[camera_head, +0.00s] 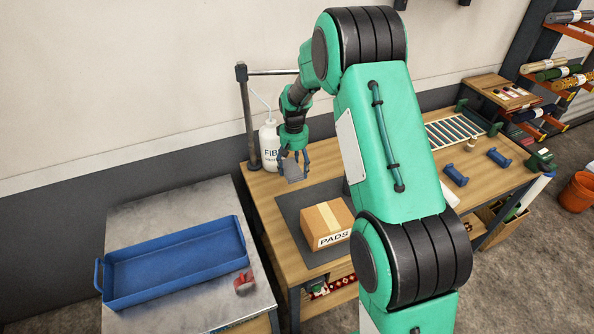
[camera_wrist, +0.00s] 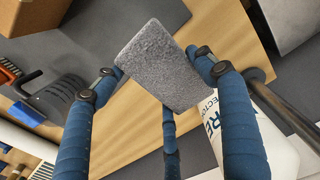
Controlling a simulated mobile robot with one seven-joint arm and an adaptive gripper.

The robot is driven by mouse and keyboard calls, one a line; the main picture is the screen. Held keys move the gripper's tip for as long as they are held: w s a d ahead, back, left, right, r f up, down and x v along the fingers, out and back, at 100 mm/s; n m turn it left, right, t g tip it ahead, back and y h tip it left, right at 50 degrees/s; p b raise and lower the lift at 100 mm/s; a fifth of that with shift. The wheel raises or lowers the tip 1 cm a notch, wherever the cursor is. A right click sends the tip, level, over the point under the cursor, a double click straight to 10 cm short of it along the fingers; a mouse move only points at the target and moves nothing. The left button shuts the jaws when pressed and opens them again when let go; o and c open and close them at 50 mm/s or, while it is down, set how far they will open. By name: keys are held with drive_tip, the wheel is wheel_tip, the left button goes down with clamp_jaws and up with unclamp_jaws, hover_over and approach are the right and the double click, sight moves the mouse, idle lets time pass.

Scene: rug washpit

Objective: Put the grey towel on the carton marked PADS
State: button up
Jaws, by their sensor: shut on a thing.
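The grey towel (camera_wrist: 165,65) is a folded, fuzzy block between the blue fingers of my gripper (camera_wrist: 160,75) in the wrist view. In the head view my gripper (camera_head: 294,168) is shut on the towel (camera_head: 292,171) and holds it over the back left part of the wooden bench. The carton marked PADS (camera_head: 327,222) is a closed brown box with a tape strip, on a dark mat. It stands to the right of and nearer than the towel, apart from it. A corner of the carton (camera_wrist: 8,17) shows at the wrist view's top left.
A white bottle (camera_head: 269,145) stands close behind my gripper, beside a dark post (camera_head: 248,115). A blue tray (camera_head: 175,263) and a red object (camera_head: 244,284) lie on the metal table at left. The dark mat (camera_head: 292,208) has bare room left of the carton.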

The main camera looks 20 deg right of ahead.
drive_tip(key=shift+s+d+r, duration=0.15)
drive_tip(key=shift+s+r, duration=0.3)
drive_tip(key=shift+s, duration=0.25)
drive_tip(key=s+r, duration=0.1)
drive_tip(key=s, duration=0.4)
drive_tip(key=s+r+p, duration=0.1)
drive_tip(key=s+r, duration=0.1)
drive_tip(key=s, duration=0.4)
drive_tip(key=s+d+r+p, duration=0.1)
drive_tip(key=s+r, duration=0.1)
drive_tip(key=s, duration=0.4)
drive_tip(key=shift+s+d, duration=0.1)
drive_tip(key=shift+s, duration=0.05)
drive_tip(key=s+a+p, duration=0.2)
drive_tip(key=s, duration=1.8)
drive_tip(key=shift+s+f+t+p, duration=0.25)
drive_tip(key=shift+s+t+p, duration=0.05)
drive_tip(key=shift+s, duration=0.1)
hover_over(333, 217)
drive_tip(key=shift+a+f+b, duration=0.1)
drive_tip(key=shift+f+b, duration=0.25)
drive_tip(key=shift+f, duration=0.35)
